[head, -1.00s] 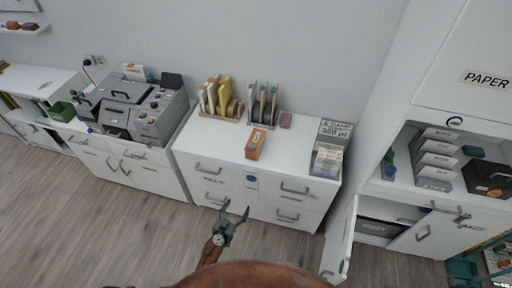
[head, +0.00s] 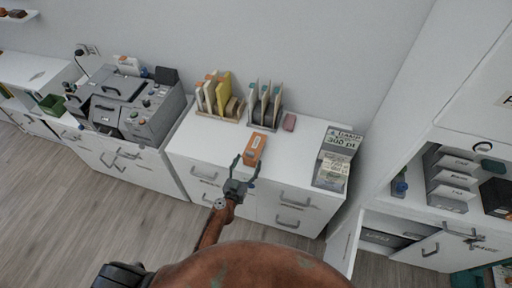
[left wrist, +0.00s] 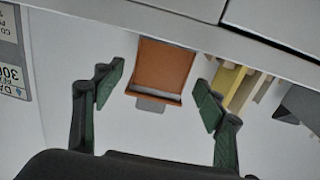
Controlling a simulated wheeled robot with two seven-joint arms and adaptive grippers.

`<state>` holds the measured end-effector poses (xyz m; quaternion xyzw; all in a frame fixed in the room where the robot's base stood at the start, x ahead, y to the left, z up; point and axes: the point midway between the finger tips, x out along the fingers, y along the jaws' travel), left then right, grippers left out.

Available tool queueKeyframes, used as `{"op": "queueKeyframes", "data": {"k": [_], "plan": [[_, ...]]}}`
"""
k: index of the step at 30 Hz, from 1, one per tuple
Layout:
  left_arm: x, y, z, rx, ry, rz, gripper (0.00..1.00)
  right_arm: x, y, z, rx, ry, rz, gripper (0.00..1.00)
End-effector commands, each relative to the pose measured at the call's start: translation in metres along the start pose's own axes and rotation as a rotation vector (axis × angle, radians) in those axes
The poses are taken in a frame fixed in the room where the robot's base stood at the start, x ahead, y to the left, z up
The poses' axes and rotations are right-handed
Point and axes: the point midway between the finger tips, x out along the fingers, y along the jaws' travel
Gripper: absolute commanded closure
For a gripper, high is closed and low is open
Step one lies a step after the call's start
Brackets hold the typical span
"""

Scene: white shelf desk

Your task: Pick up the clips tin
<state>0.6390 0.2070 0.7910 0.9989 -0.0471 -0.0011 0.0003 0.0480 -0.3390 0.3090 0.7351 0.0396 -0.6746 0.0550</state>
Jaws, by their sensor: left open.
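My left gripper (head: 245,166) is open and empty at the cabinet's front edge, just in front of the box. In the left wrist view the box (left wrist: 164,68) sits between the two spread green-padded fingers of the gripper (left wrist: 158,88), with a gap on each side. I cannot tell how far the fingertips are above the top. My right gripper is not in view.
Behind the box stand a file rack (head: 219,112) and a second rack (head: 264,122). A labelled stand (head: 333,165) is at the right end. A grey machine (head: 131,104) stands left. The top between box and stand is clear.

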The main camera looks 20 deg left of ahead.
Motion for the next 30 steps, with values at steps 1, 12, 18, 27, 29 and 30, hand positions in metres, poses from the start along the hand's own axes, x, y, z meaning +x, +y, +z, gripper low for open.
{"op": "queueKeyframes", "data": {"k": [1,12,18,27,29,30], "plan": [[0.006,0.001,-0.001,-0.001,0.002,0.002,0.35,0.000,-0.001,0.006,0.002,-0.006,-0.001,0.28],[0.052,0.001,-0.001,0.000,0.002,0.003,0.35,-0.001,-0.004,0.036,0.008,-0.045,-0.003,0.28],[0.071,0.000,0.000,0.001,0.000,0.000,0.35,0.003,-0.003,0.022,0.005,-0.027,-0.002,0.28],[0.073,0.000,-0.001,0.001,0.000,0.000,0.38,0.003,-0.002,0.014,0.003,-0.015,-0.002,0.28],[0.073,0.000,-0.001,0.001,0.000,0.000,0.42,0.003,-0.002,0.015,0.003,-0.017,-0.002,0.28],[0.073,0.000,-0.001,0.001,0.000,0.000,0.45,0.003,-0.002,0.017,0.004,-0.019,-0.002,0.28]]}}
